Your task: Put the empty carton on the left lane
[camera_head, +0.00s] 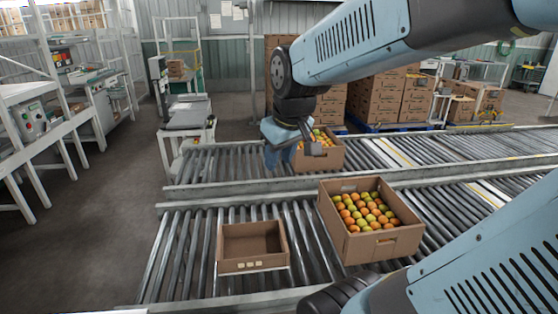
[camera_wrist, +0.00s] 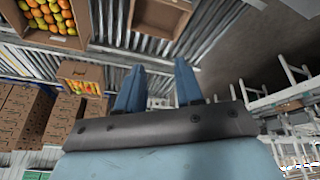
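The empty carton (camera_head: 253,266) is a small, open brown box with pale labels on its front wall. It sits upright on the near roller lane (camera_head: 185,235). It also shows at the top of the wrist view (camera_wrist: 160,15). A second, far roller lane (camera_head: 215,163) runs behind, parallel to the near one. I cannot tell which one is called left. My gripper (camera_head: 280,158) hangs over the far lane, behind and above the empty carton and clear of it. In the wrist view its two blue fingers (camera_wrist: 158,64) stand apart with nothing between them.
Stacked cartons (camera_head: 395,100) stand behind. The far lane's left end looks clear.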

